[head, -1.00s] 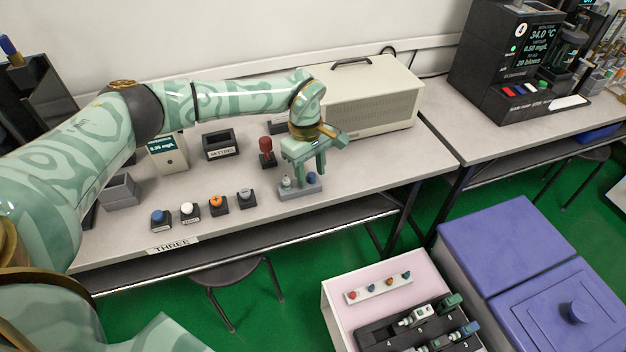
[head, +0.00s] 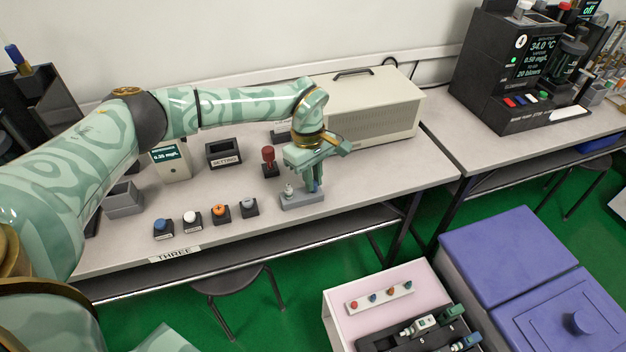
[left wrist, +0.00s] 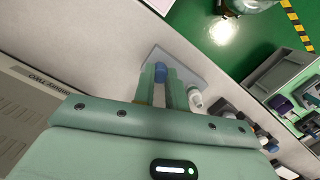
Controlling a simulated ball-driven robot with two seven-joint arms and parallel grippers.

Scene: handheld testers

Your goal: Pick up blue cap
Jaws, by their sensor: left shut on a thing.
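The blue cap (left wrist: 160,72) shows between the two fingers in the left wrist view. In the head view it is a small patch of blue (head: 317,185), mostly hidden by the fingers. My left gripper (head: 314,186) points down over the right part of a small grey holder (head: 300,203) and is shut on the blue cap. I cannot tell whether the cap is clear of the holder. A whitish-grey piece (head: 289,190) stands on the holder's left part, beside the fingers; it also shows in the left wrist view (left wrist: 195,99). My right gripper is not in view.
A row of blue (head: 160,226), white, orange and grey knobs on black bases lines the front edge. A red-topped piece (head: 269,160) stands just left of my gripper. A beige case (head: 375,110) stands behind. Bare bench lies to the right (head: 400,170).

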